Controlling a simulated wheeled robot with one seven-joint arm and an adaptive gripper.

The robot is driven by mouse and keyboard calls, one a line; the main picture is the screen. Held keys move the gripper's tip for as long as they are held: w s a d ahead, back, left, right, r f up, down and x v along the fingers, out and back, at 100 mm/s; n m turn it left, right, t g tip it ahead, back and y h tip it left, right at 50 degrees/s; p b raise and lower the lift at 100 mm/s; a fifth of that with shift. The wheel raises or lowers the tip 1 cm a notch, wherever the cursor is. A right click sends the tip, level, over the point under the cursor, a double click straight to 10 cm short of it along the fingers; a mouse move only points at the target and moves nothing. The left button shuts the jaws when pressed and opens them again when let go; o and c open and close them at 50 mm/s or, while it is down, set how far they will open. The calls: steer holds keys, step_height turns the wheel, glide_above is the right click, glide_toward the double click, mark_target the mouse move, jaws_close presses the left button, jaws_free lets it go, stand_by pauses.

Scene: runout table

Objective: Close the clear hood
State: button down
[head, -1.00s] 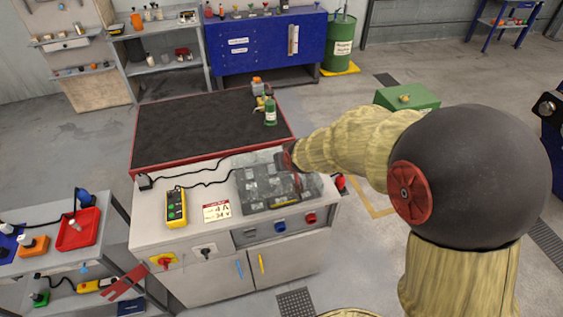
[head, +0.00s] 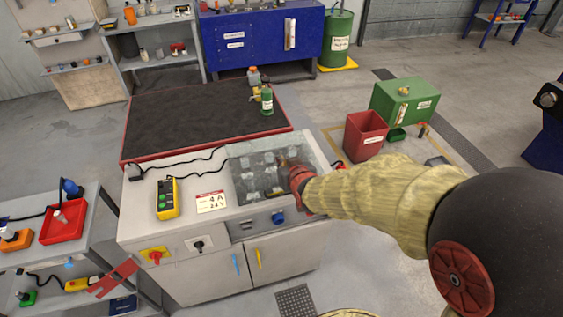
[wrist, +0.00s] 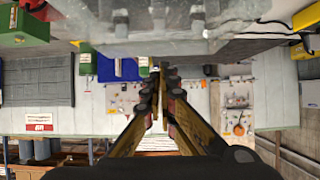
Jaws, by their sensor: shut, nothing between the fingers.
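The clear hood (head: 240,158) is a see-through box-like cover on the right part of the grey cabinet's top in the head view. Grey parts show through it. I cannot tell its exact tilt. My gripper (head: 284,160) is at the hood's right side, with its fingers dark and small against the clear panel; contact is unclear. In the wrist view my gripper (wrist: 162,72) has its fingertips together with nothing between them. A cloudy clear surface, apparently the hood (wrist: 150,22), fills the top of that view, close to the fingers.
The grey cabinet (head: 185,240) carries a yellow control box (head: 167,198), a label card (head: 210,202) and a black cable. A black-topped runout table (head: 200,120) lies behind it. A red bin (head: 364,136) and a green box (head: 404,100) stand on the floor to the right.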

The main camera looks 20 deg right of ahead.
steer(key=s+f+b, duration=0.5)
steer(key=f+b, duration=0.6)
stand_by(0.3)
steer(key=shift+r, duration=0.1)
stand_by(0.3)
